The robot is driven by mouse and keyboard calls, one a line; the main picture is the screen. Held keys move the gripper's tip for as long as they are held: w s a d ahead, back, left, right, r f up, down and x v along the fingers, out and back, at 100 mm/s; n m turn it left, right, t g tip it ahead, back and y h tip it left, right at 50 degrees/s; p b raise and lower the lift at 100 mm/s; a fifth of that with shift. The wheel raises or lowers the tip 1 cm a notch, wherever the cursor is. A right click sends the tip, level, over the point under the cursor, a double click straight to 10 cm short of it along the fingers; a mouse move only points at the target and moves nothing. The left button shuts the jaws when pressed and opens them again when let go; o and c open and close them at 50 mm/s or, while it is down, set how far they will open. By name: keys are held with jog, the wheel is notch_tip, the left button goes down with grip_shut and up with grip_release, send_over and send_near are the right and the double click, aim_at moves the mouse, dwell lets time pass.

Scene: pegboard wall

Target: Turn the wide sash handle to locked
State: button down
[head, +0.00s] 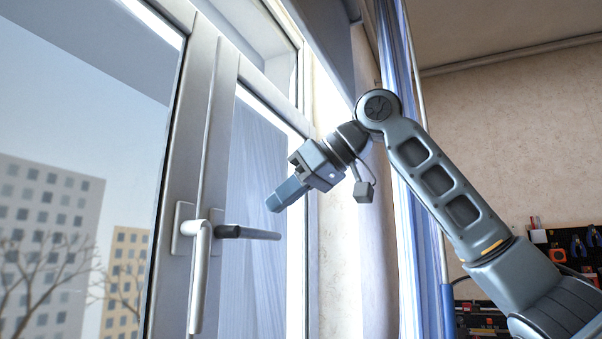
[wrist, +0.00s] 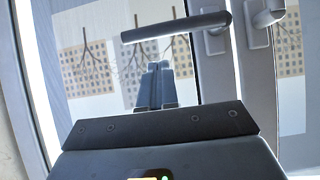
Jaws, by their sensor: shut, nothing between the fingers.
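A dark handle (head: 248,232) points level to the right on the window's right sash. In the wrist view the same handle (wrist: 175,27) runs level above my fingertips. A white handle (head: 199,275) hangs straight down on the left sash; part of it shows at the right of the wrist view (wrist: 268,14). The left sash fills more of the head view, but the slanted view does not settle which sash is wider. My gripper (head: 274,204) is shut and empty, angled down-left above the dark handle's free end. I see no clear contact.
A pale wall strip (head: 342,190) and a blue curtain (head: 400,165) stand right of the window, behind my arm. A tool board (head: 575,250) hangs on the far right wall. The space before the glass around the handles looks clear.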

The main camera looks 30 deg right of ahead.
jog(key=shift+w+a+f, duration=0.1)
jog(key=shift+w+f, duration=0.1)
jog(key=shift+f, duration=1.15)
jog(key=shift+f, duration=0.1)
